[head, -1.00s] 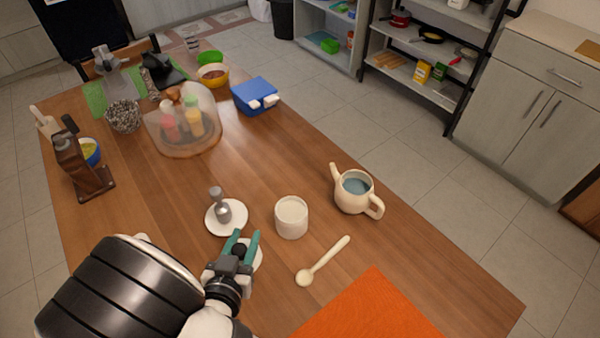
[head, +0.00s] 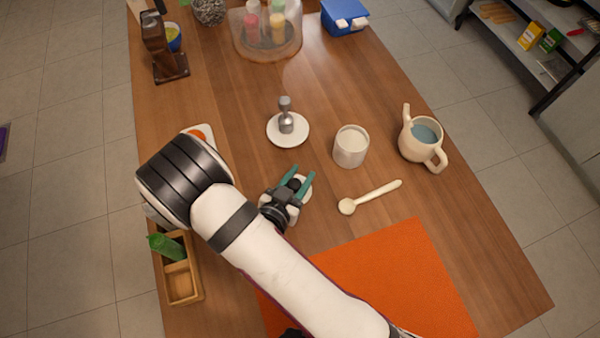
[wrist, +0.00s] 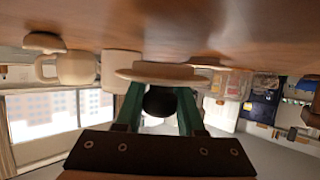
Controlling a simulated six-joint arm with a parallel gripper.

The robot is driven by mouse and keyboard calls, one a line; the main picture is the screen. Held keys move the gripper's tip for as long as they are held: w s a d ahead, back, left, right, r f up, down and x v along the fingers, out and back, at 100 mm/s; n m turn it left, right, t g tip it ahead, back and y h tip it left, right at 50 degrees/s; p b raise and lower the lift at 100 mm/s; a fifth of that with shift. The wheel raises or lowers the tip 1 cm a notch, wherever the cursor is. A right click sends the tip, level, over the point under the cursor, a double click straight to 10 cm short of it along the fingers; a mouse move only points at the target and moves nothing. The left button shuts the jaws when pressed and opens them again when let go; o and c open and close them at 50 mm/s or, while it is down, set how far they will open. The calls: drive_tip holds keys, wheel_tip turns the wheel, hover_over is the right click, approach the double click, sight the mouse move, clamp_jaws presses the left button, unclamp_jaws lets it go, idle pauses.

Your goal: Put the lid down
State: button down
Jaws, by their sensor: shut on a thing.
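My gripper (head: 303,170), with two teal fingers, is shut on the lid. The lid (head: 306,192) is a pale round disc, mostly hidden under the gripper in the head view. In the wrist view the lid's pale disc (wrist: 155,76) shows edge-on at the teal fingertips (wrist: 160,98), with a dark round knob between them. The lid is low over the table or on it; I cannot tell whether it touches. A cream teapot (head: 411,152) stands open at the right with bluish liquid inside.
A white cup (head: 350,148) and a cream spoon (head: 372,196) are right of the gripper. A white saucer (head: 275,136) with a grey metal tool is behind it. An orange mat (head: 390,280) lies in front. A wooden box (head: 182,287) is at the left edge.

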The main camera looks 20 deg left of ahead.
drive_tip(key=shift+f, duration=0.3)
drive_tip(key=c, duration=0.5)
unclamp_jaws()
